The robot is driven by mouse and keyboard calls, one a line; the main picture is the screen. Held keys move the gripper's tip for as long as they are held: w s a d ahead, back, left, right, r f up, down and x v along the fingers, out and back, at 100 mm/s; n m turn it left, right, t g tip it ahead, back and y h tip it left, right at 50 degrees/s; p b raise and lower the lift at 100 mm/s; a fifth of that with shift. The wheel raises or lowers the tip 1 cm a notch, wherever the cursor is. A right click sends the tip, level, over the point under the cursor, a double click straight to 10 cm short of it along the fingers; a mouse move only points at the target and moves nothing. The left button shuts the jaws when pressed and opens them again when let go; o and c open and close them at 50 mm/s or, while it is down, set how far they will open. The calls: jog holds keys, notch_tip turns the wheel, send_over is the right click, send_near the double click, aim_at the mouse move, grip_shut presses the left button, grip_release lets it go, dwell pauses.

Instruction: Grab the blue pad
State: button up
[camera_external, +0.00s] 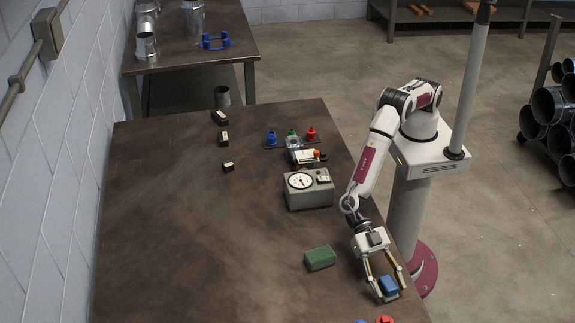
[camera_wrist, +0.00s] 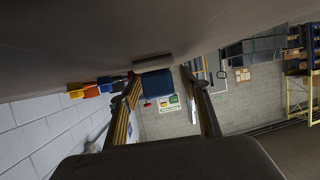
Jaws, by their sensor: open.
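The blue pad (camera_external: 389,285) is a small block at the near right of the table in the external view. My gripper (camera_external: 391,290) reaches down there with its two fingers apart, one on each side of the pad. In the wrist view the blue pad (camera_wrist: 157,84) shows between the open fingertips (camera_wrist: 160,78), nearer the left finger. I cannot tell whether either finger touches it. Part of the pad's left edge is hidden by that finger in the wrist view.
A green block (camera_external: 320,258) lies left of my gripper. A red object (camera_external: 385,320) and a blue one are cut off at the bottom edge. A grey gauge box (camera_external: 308,190) stands farther back. The table's left half is mostly clear.

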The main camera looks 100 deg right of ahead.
aim_at(389, 283)
jog(key=c, duration=1.2)
jog(key=shift+r, duration=0.15)
jog(key=shift+r, duration=4.85)
